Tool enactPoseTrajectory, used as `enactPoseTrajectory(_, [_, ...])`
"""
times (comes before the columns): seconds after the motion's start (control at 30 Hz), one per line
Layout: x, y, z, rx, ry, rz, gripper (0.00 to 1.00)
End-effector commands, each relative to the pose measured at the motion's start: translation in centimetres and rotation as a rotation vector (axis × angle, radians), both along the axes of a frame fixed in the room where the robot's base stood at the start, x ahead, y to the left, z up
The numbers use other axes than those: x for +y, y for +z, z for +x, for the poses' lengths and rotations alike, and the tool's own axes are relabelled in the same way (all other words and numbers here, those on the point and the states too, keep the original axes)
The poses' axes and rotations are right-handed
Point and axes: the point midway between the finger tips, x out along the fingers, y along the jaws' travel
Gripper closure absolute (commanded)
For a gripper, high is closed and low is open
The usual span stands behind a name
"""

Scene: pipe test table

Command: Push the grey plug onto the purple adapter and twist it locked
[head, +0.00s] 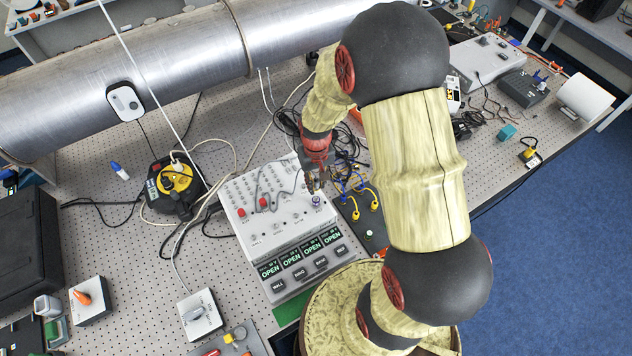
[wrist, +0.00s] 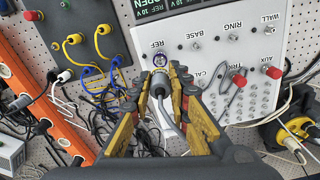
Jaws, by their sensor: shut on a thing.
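My gripper (head: 314,184) is over the right part of the white test box. In the wrist view its two yellow and black fingers (wrist: 161,92) are shut on the grey plug (wrist: 160,80), with a grey cable trailing back between them. The purple adapter (wrist: 159,60) is on the box face by the REF label, just beyond the plug's front end. The plug lines up closely with it, but I cannot tell whether they touch or how far they overlap. In the head view the adapter (head: 317,201) shows just below the fingertips; the plug there is too small to make out.
The white test box (head: 250,240) has red plugs, grey cables and displays reading OPEN. Yellow and blue leads (head: 355,190) lie to its right. A black and yellow cable reel (head: 175,180) stands left. A large metal pipe (head: 150,70) crosses behind.

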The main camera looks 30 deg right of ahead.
Motion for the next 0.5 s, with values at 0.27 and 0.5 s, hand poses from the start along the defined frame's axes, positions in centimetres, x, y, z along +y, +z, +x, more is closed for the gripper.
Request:
enactPoseTrajectory(0.27, [0.0, -2.2, 0.0, 0.0, 0.0, 0.0, 1.0])
enactPoseTrajectory(0.5, [0.0, -4.0, 0.0, 0.0, 0.0, 0.0, 1.0])
